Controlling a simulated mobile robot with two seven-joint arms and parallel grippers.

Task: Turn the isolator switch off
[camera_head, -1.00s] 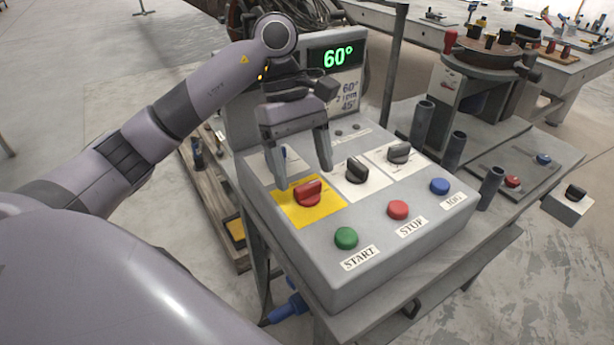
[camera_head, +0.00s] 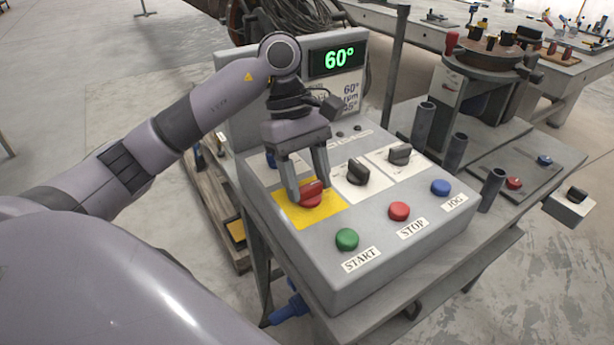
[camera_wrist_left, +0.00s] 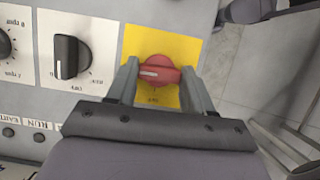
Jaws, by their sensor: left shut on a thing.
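The isolator switch is a red rotary knob (camera_head: 311,194) on a yellow plate (camera_head: 328,213) at the left of the grey control box's sloping top. My left gripper (camera_head: 309,192) reaches down from above with one finger on each side of the red knob and is shut on it. In the left wrist view the red knob (camera_wrist_left: 158,72) sits between the two fingertips, with a white mark along its handle pointing left. The yellow plate (camera_wrist_left: 184,46) shows around it; its lettering is too small to read. My right gripper is not in view.
Two black knobs (camera_head: 357,172) (camera_head: 400,154) on white plates sit to the right of the red knob. Green START (camera_head: 347,239), red STOP (camera_head: 399,211) and blue JOG (camera_head: 440,187) buttons line the front.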

